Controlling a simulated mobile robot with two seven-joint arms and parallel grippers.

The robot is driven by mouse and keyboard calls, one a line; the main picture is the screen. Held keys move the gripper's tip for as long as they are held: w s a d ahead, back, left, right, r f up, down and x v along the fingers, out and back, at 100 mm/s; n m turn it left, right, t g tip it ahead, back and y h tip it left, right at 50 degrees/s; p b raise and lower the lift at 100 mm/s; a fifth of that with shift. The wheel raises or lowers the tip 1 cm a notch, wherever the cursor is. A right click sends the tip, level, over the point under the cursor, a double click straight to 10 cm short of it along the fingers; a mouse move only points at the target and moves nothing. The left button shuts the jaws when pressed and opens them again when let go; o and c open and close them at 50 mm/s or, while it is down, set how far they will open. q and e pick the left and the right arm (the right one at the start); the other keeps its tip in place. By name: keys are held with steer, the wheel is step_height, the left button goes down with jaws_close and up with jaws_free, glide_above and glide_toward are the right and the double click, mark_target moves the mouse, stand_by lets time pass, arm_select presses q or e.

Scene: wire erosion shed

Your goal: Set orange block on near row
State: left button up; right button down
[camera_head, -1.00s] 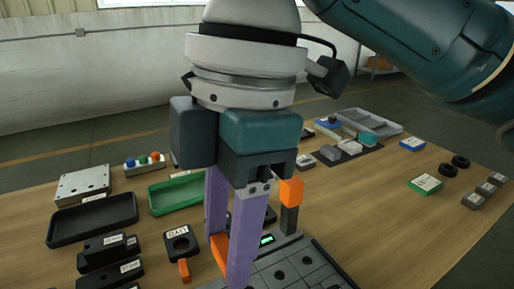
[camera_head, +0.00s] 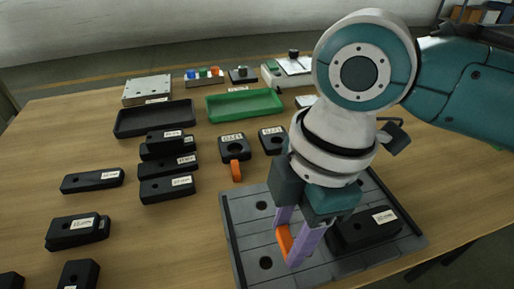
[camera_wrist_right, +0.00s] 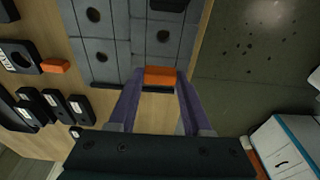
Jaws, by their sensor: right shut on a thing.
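My right gripper (camera_head: 289,246) has purple fingers and is shut on an orange block (camera_head: 284,240). It holds the block over the near part of the grey plate (camera_head: 239,232), which has round holes. In the right wrist view the same orange block (camera_wrist_right: 160,76) sits between the fingertips (camera_wrist_right: 158,84), close to the plate's edge (camera_wrist_right: 140,60). I cannot tell whether the block touches the plate. A second orange block (camera_head: 236,171) lies on the table beyond the plate; it also shows in the right wrist view (camera_wrist_right: 54,66). My left gripper is not in view.
A labelled black block (camera_head: 382,233) sits on the plate, right of the gripper. Several labelled black blocks lie on the table's left. A black tray (camera_head: 155,119) and a green tray (camera_head: 245,104) stand farther back. My right arm hides part of the plate.

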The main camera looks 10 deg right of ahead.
mark_target(291, 238)
step_height(291, 238, down, 3)
steer(key=shift+r+b, duration=0.1)
steer(key=shift+b, duration=0.2)
steer(key=shift+f, duration=0.3)
steer(key=shift+c, duration=1.7)
jaws_free()
steer(key=shift+r, duration=0.1)
